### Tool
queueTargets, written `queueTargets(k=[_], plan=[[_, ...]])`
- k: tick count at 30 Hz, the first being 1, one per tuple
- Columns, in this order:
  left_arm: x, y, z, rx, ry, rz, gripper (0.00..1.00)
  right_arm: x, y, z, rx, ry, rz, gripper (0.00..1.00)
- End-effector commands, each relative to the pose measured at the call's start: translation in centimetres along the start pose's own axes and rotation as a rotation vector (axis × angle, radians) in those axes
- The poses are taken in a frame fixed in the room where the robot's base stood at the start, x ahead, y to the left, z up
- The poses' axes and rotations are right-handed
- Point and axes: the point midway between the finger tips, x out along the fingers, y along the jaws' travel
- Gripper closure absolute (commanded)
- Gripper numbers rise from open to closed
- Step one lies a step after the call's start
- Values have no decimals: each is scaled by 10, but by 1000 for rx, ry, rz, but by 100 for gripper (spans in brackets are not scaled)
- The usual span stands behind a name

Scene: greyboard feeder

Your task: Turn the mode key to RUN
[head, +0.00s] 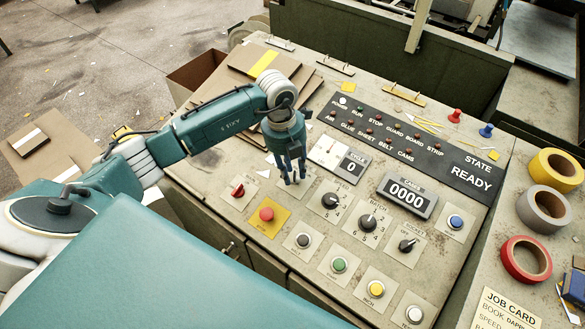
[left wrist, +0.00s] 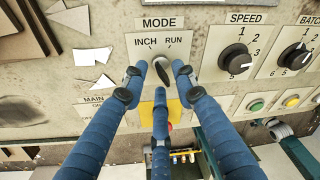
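The mode plate, lettered MODE, INCH and RUN, shows in the left wrist view (left wrist: 178,46). The mode key (left wrist: 162,71) is dark, in a round silvery lock at the plate's lower middle. INCH is up and left of it, RUN up and right. My left gripper (left wrist: 160,78) has three blue fingers spread around the key, with gaps between the fingertips and the key; contact cannot be told. In the head view my left gripper (head: 291,180) points down at the panel and hides most of the plate and key.
Close by are the red main switch (head: 238,190), the red stop button (head: 267,214) on yellow and the speed knob (head: 331,200). Cardboard sheets (head: 240,88) lie behind my left arm. Tape rolls (head: 545,208) stand at the right.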

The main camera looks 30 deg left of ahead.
Motion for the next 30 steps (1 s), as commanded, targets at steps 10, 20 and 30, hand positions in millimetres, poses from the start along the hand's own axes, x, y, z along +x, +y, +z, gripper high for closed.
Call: queueTargets(k=[10, 20, 30], plan=[[2, 0, 0, 1, 0, -1, 86, 0, 1, -3, 1, 4, 1, 60], [1, 0, 0, 5, 0, 0, 100, 1, 0, -3, 1, 4, 1, 60], [3, -1, 1, 125, -1, 26, 100, 15, -2, -3, 1, 5, -2, 60]])
